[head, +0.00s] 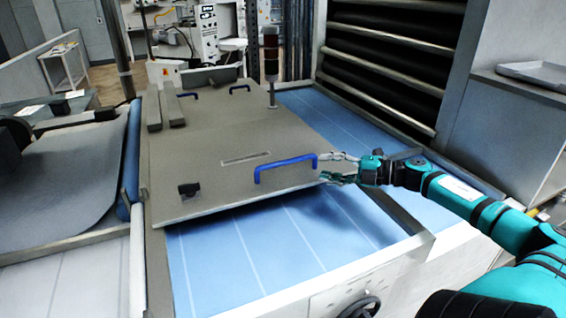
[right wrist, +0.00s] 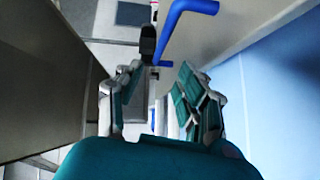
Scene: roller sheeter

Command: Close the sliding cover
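The sliding cover (head: 230,140) is a flat grey panel lying over part of the blue bed (head: 270,255) of the machine. A strip of blue bed shows uncovered at the front and along the right. A blue handle (head: 286,168) stands on the cover near its front right corner. My right gripper (head: 338,168) is just right of the handle, with its fingers apart. In the right wrist view, the handle (right wrist: 170,30) lies just past the open fingers (right wrist: 160,82), and nothing shows gripped. Contact cannot be made out. My left gripper is not in view.
A small black block (head: 189,190) sits on the cover's front left. A signal light (head: 270,60) stands behind the cover. Black rollers (head: 385,60) rise at the right back. A metal rail (head: 400,212) runs along the bed's right side, below my right arm.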

